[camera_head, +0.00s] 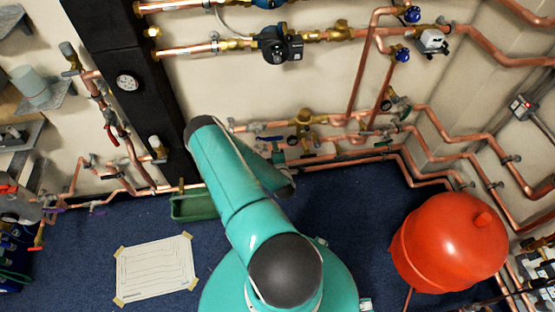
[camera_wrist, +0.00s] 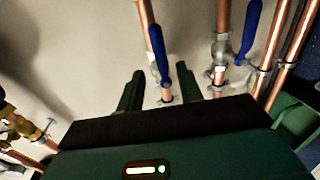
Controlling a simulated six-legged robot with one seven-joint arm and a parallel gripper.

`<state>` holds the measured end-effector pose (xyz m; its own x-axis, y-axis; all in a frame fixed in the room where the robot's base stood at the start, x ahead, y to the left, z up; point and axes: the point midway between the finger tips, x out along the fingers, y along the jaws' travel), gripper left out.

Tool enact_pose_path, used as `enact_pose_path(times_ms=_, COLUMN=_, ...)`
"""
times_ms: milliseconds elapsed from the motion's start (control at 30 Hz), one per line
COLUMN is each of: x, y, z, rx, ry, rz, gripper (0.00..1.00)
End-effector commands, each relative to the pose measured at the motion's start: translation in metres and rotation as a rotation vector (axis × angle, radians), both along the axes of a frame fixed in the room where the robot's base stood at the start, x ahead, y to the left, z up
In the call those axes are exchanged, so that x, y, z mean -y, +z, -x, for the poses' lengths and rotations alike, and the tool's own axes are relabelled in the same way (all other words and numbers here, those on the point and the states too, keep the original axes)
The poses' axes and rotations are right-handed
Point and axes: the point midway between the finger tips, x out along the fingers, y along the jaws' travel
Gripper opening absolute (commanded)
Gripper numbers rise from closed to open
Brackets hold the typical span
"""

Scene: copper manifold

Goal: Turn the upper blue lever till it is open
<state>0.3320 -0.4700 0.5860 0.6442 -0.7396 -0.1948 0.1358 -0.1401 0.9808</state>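In the wrist view, the upper blue lever (camera_wrist: 159,52) is the left of two blue levers. It lies close along its copper pipe, slightly tilted to it. My gripper (camera_wrist: 159,72) is open, with one dark green finger on each side of the lever's near end in the picture. A gap shows between the lever and both fingers; whether the lever is deep enough between them I cannot tell. My fingers are hard to make out there.
Brass fittings (camera_wrist: 22,125) are at the left. A green trough (camera_head: 194,206) stands on the floor below the pipes. A red tank (camera_head: 449,243) is at the right.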

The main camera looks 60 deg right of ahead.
Motion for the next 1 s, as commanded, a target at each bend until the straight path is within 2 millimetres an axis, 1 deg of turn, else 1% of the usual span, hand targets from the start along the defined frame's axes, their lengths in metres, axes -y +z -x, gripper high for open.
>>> enact_pose_path(times_ms=33, x=-0.009, y=0.002, z=0.007, rx=-0.004, ry=0.000, rz=-0.002, gripper=0.36)
enact_pose_path(times_ms=100, x=-0.020, y=0.005, z=0.017, rx=-0.005, ry=0.002, rz=-0.001, gripper=0.36)
enact_pose_path(times_ms=200, x=-0.032, y=0.008, z=0.028, rx=-0.003, ry=0.000, rz=0.000, gripper=0.36)
enact_pose_path(times_ms=333, x=-0.042, y=0.011, z=0.036, rx=-0.001, ry=0.001, rz=0.001, gripper=0.36)
enact_pose_path(times_ms=467, x=-0.046, y=0.012, z=0.040, rx=-0.001, ry=0.000, rz=0.001, gripper=0.36)
enact_pose_path(times_ms=1000, x=-0.045, y=0.012, z=0.039, rx=-0.001, ry=0.000, rz=0.001, gripper=0.36)
